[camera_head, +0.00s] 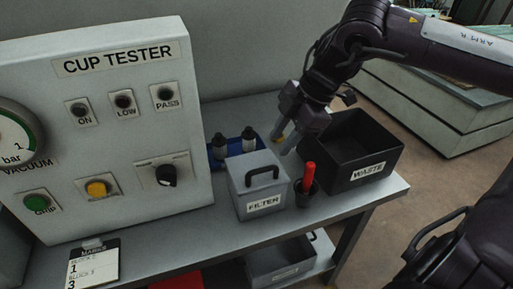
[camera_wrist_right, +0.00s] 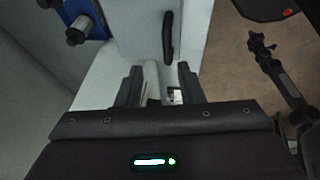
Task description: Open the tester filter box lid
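The filter box (camera_head: 262,207) is a grey box with a "FILTER" label, standing on the bench. Its lid (camera_head: 245,167) looks shut and carries a black handle (camera_head: 262,174). In the right wrist view the handle (camera_wrist_right: 169,38) shows ahead of the fingers, apart from them. My right gripper (camera_head: 285,142) hangs above and behind the box, to the right of the handle. Its two fingers (camera_wrist_right: 158,85) are spread in the wrist view, with nothing clearly held between them. My left gripper is not in view.
A black waste bin (camera_head: 389,149) stands close on the right. A black cup (camera_head: 307,197) with a red-handled item (camera_head: 309,176) is beside the box. The cup tester (camera_head: 130,130) borders the left.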

